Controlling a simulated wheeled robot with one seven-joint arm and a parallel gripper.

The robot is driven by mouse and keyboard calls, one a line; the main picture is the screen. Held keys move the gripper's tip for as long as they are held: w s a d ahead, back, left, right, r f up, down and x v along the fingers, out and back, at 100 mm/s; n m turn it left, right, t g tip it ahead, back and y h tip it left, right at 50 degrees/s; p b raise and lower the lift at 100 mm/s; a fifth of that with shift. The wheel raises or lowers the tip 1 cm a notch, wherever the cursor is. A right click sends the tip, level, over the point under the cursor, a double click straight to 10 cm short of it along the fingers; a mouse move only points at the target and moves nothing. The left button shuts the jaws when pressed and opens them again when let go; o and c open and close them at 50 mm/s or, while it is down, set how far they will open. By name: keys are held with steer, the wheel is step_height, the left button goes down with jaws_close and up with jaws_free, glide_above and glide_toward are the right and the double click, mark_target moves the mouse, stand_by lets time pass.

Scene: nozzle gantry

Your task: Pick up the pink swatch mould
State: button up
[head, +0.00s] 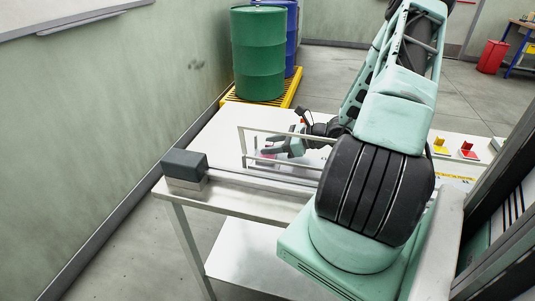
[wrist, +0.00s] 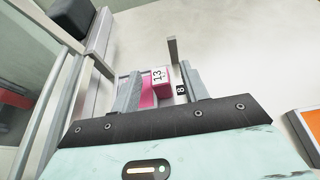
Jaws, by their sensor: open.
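The pink swatch mould (wrist: 148,97) shows in the wrist view between my gripper's two fingers, with a white label reading 13 on a pink block at its right. My gripper (wrist: 163,72) is open, with one finger on each side of the pink. I cannot tell whether either finger touches it. In the head view a little pink (head: 266,156) shows beside my gripper (head: 277,147), low over the white table near the gantry frame. My fingers hide part of the mould.
A thin gantry frame (head: 242,147) stands close to my gripper, and a rail with a dark end block (head: 185,164) runs along the table front. Yellow (head: 440,147) and red (head: 467,150) pieces lie to the right. A dark label reading 8 (wrist: 181,91) sits by the right finger.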

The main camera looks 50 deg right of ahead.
jaws_close()
step_height(320, 180, up, 10)
steer(key=shift+f, duration=0.1)
stand_by(0.8)
